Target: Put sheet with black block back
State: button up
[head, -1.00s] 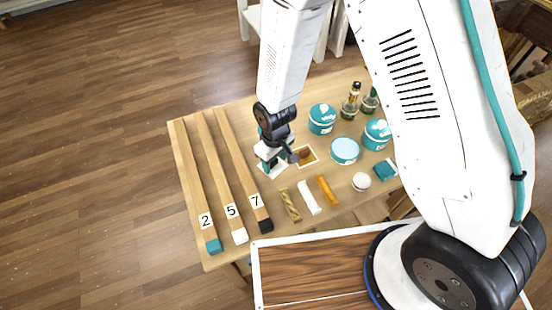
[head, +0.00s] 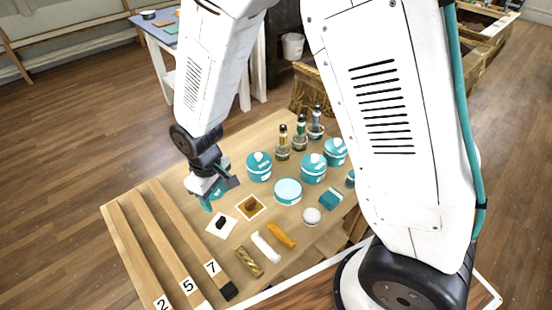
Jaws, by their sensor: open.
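The white sheet with a black block (head: 221,225) lies on the wooden table, just right of the long bars. The black block shows as a small dark patch in its middle. A second sheet with a brown patch (head: 250,207) lies next to it on the right. My gripper (head: 216,196) is open, above and behind the black-block sheet, and appears apart from it. I see nothing between its fingers, though they are small and partly hidden by the wrist.
Long bars marked 2, 5 and 7 (head: 190,235) lie along the table's left side. Twisted, white and orange pieces (head: 282,235) lie in front. Teal tins (head: 259,166) and bottles (head: 283,148) stand to the right and back. My arm hides part of the right side.

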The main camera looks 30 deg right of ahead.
jog(key=s+d+r+m, duration=0.25)
jog(key=d+r, duration=0.35)
jog(key=r, duration=0.3)
jog(key=s+d+r+m, duration=0.1)
jog(key=s+d+r, duration=0.2)
jog(key=d+r, duration=0.45)
jog(key=s+d+r+m+t, duration=0.1)
jog(key=s+d+r+m, duration=0.3)
jog(key=s+d+r, duration=0.3)
jog(key=s+r, duration=0.3)
jog(key=s, duration=0.3)
jog(key=shift+s+d+r, duration=0.15)
jog(key=shift+s+r, duration=0.1)
jog(key=shift+s, duration=0.1)
